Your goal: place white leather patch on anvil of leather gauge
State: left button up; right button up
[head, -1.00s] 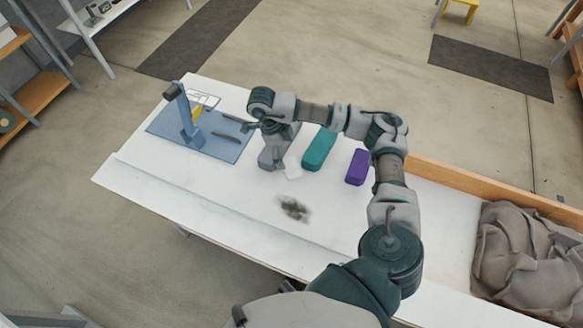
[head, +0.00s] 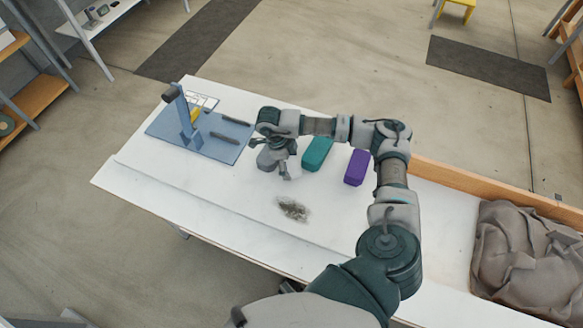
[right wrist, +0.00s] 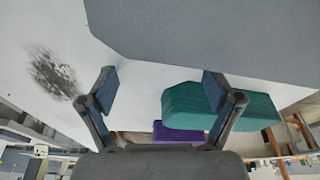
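My right gripper (head: 284,168) hangs over the white table in the head view, beside a low grey block (head: 267,159). In the right wrist view its two fingers (right wrist: 158,82) stand wide apart with nothing visible between their tips. A large flat grey surface (right wrist: 210,38) lies close ahead of them; I cannot tell which thing it is. A small pale piece (head: 293,168) shows at the gripper in the head view, and I cannot tell the white leather patch from the fingers there. No leather gauge or anvil can be clearly identified. My left gripper is out of view.
A teal block (head: 317,154) and a purple block (head: 357,167) stand right of the gripper. A blue press (head: 186,125) with dark bars stands on a blue base (head: 222,152) at left. A dark smudge (head: 292,208) marks the table. A crumpled brown cloth (head: 525,258) lies far right.

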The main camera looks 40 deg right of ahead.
aim_at(291, 170)
jog(key=shift+a, duration=0.4)
jog(key=shift+c, duration=1)
jog(key=shift+a, duration=0.1)
jog(key=c, duration=0.4)
jog(key=shift+r, duration=0.3)
jog(key=shift+c, duration=0.5)
notch_tip(291, 170, up, 3)
jog(key=shift+s+a+f, duration=0.15)
grip_shut()
jog(key=s+a, duration=0.2)
jog(key=a, duration=0.2)
jog(key=s+a+r, duration=0.1)
jog(key=s+a, duration=0.1)
jog(key=a, duration=0.3)
jog(key=s+a, duration=0.2)
jog(key=a, duration=0.3)
jog(key=shift+r, duration=0.3)
jog(key=o, duration=1)
grip_release()
